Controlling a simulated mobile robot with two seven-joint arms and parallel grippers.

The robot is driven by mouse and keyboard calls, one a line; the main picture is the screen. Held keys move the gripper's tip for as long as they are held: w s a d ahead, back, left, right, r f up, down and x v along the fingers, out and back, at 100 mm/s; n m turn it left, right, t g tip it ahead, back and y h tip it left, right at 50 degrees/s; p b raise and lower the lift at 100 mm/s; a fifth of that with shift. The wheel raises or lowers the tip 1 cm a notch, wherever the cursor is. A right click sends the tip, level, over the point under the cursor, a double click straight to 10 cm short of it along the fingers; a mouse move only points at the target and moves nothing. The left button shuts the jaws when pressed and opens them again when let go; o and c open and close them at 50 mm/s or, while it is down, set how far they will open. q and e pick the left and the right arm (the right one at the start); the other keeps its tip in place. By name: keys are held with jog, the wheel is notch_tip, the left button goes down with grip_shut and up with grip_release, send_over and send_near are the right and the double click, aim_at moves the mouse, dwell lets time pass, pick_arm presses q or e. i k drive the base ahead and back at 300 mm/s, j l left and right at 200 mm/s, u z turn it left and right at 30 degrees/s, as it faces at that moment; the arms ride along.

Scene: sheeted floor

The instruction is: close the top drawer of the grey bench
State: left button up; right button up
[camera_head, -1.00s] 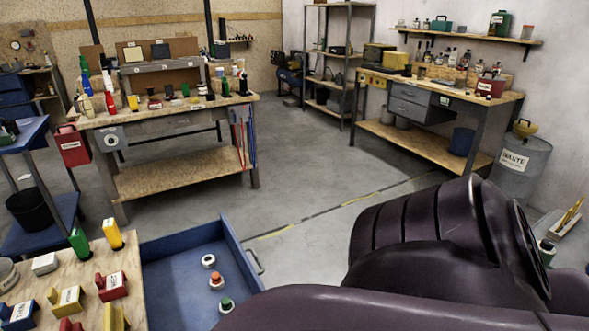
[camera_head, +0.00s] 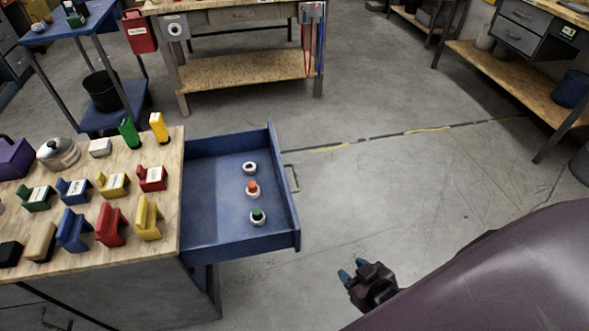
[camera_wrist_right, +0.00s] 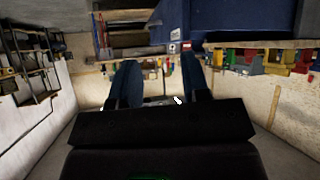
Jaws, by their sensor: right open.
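The grey bench (camera_head: 160,291) with a wooden top stands at the left of the head view. Its blue top drawer (camera_head: 216,170) is pulled out to the right, its handle (camera_head: 292,178) on the far right face. Three small round pieces lie in the drawer: one white and dark (camera_head: 249,168), one orange-topped (camera_head: 252,188), one green-topped (camera_head: 257,216). My right gripper (camera_head: 352,270) is open and empty, to the right of and nearer than the drawer, apart from it. In the wrist view its blue fingers (camera_wrist_right: 158,85) are spread, with the blue drawer (camera_wrist_right: 240,22) beyond. My left gripper is out of view.
Coloured blocks and holders (camera_head: 108,222) and a metal pot (camera_head: 58,153) stand on the bench top. A blue cart (camera_head: 75,28) and a wooden workbench (camera_head: 240,72) stand behind. The concrete floor (camera_head: 390,185) right of the drawer is clear.

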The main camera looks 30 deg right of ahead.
aim_at(217, 225)
jog(key=i+l, duration=0.1)
jog(key=l, duration=0.3)
jog(key=i+l, duration=0.1)
jog(key=l, duration=0.25)
jog(key=i+l, duration=0.1)
jog(key=l, duration=0.65)
jog(key=i, duration=0.05)
